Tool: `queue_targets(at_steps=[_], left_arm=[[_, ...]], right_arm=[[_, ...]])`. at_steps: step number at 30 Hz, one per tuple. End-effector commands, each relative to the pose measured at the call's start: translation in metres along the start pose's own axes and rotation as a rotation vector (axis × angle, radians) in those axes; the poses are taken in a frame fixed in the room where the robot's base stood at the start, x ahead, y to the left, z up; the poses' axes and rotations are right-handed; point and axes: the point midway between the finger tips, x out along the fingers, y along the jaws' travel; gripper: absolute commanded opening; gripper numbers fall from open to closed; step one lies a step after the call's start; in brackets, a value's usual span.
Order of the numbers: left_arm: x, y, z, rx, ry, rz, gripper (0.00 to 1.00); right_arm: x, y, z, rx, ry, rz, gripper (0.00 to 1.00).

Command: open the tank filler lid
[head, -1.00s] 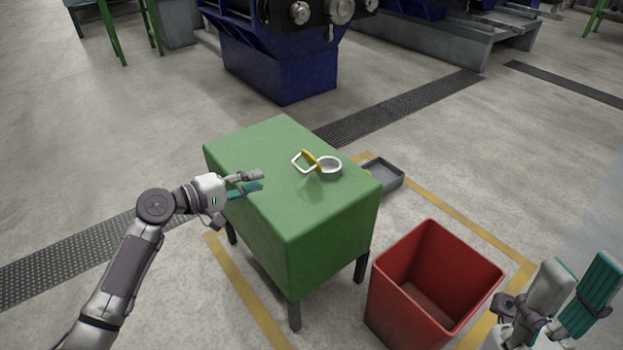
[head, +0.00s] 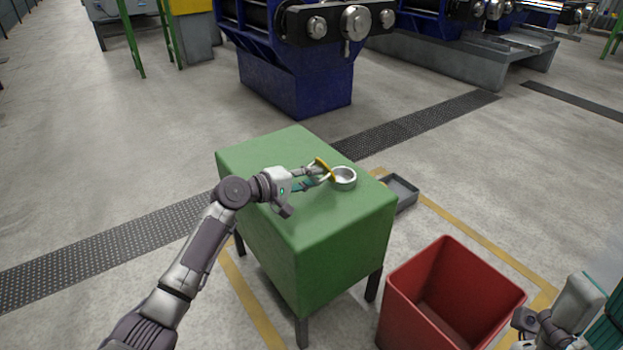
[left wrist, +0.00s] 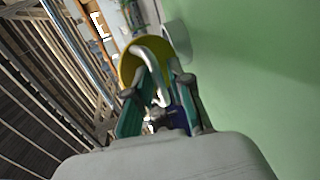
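The tank is a green box (head: 335,235) on dark legs. On its top is the pale round filler neck (head: 344,178), its opening visible. The yellow lid (head: 322,166) stands steeply tilted at the neck's left edge. In the left wrist view the yellow lid (left wrist: 128,66) carries a white looped handle (left wrist: 152,52). My left gripper (head: 328,173) is at the lid's handle side, above the green top. Its fingers are apart with the handle loop between them; I see no clear grip. My right gripper (head: 597,305) is open and empty at the lower right, partly cut off.
A red bin (head: 415,325) stands on the floor right of the tank. A grey tray (head: 404,190) lies behind the tank's right side. Blue machines (head: 295,85) stand farther back.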

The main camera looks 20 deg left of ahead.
Motion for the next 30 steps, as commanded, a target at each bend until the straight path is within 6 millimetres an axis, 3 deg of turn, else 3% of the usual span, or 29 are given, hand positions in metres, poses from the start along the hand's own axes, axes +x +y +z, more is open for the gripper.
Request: queue_targets(at_steps=[3, 7, 18, 22, 30], left_arm=[[0.000, 0.000, 0.000, 0.000, 0.000, 0.000, 0.21], [0.000, 0.000, 0.000, 0.000, 0.000, 0.000, 0.01], [-0.001, 0.000, 0.000, 0.000, -0.001, -0.001, 0.00], [-0.001, 0.004, 0.000, 0.000, -0.001, -0.014, 0.00], [0.001, 0.013, 0.000, -0.002, -0.001, -0.102, 0.00]], right_arm=[[0.000, 0.000, 0.000, 0.000, -0.001, 0.000, 0.40], [0.000, 0.000, 0.000, 0.000, -0.001, 0.001, 0.40], [0.000, 0.000, 0.000, 0.000, -0.004, 0.002, 0.40], [0.009, 0.001, 0.002, 0.000, -0.020, 0.004, 0.40], [0.023, 0.006, 0.045, -0.013, -0.336, 0.024, 0.40]])
